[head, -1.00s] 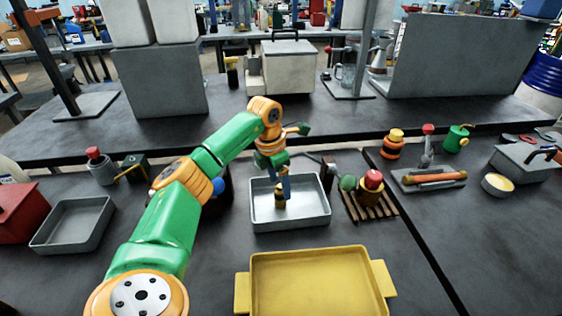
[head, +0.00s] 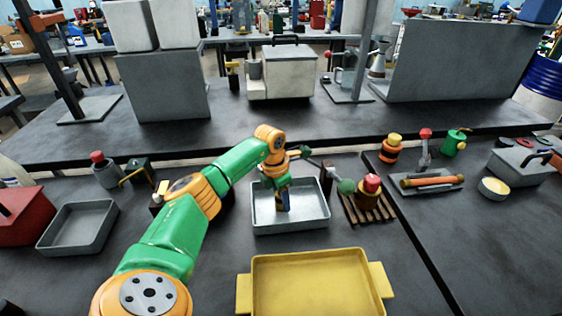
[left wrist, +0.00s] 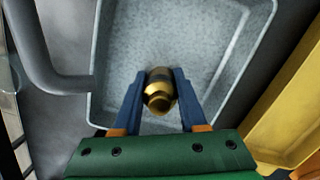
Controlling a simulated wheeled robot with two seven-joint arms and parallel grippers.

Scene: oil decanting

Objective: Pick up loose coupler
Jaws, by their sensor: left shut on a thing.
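The loose coupler (left wrist: 159,92) is a small brass-coloured cylinder with a dark band, inside the grey metal tray (left wrist: 217,18). In the left wrist view it sits between the two blue fingers of my left gripper (left wrist: 157,100), which are shut on it. In the head view my left gripper (head: 283,200) reaches down into the same tray (head: 322,217), and its fingers mostly hide the coupler. I cannot tell whether the coupler still touches the tray floor. My right gripper is not in view.
A yellow tray (head: 318,254) stands in front of the grey tray. A wooden rack (head: 380,212) with a red-capped item (head: 370,187) is close on the right. Another grey tray (head: 47,240) and a red box (head: 18,228) are at the left.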

